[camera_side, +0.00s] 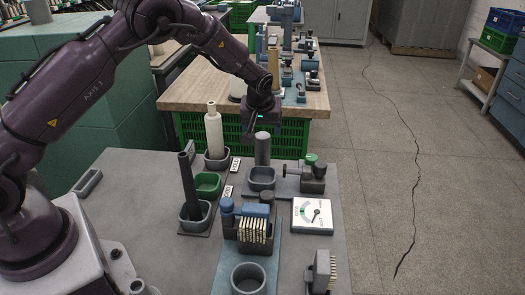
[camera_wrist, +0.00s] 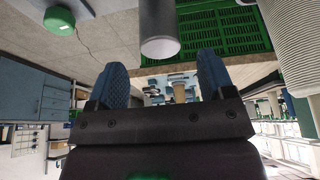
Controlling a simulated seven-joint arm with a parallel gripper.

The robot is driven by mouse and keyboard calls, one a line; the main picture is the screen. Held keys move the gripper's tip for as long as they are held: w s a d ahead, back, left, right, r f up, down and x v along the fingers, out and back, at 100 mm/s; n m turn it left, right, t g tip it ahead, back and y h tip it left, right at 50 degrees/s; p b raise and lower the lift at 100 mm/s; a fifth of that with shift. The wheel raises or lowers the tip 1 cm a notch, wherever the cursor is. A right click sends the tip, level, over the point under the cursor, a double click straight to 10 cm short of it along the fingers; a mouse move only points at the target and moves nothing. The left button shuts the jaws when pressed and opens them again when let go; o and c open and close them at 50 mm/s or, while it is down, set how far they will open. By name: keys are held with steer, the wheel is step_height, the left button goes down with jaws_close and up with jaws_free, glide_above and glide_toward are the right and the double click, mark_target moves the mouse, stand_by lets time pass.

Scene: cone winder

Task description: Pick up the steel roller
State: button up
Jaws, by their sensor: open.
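The steel roller (camera_side: 262,149) appears to be the plain grey cylinder standing upright in a grey square cup (camera_side: 262,179) on the grey worktable; its lower end is hidden in the cup. My gripper (camera_side: 252,127) is just above and beside its top in the side view, where the fingers are small and dark. In the wrist view my gripper (camera_wrist: 163,66) has two blue fingers spread apart. The grey roller (camera_wrist: 160,28) shows beyond the fingertips, roughly in line with the gap, with nothing between the fingers.
A white bobbin (camera_side: 214,133) stands left of the roller, and a dark rod (camera_side: 188,182) leans in another cup. A clamp device (camera_side: 312,175) with a green knob is close on the right. A blue-and-brass block (camera_side: 254,226) and white dial (camera_side: 312,215) are nearer.

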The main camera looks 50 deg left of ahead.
mark_target(263, 135)
steer(key=x, duration=0.6)
steer(key=shift+f, duration=0.35)
steer(key=c, duration=1.2)
steer(key=shift+r, duration=0.2)
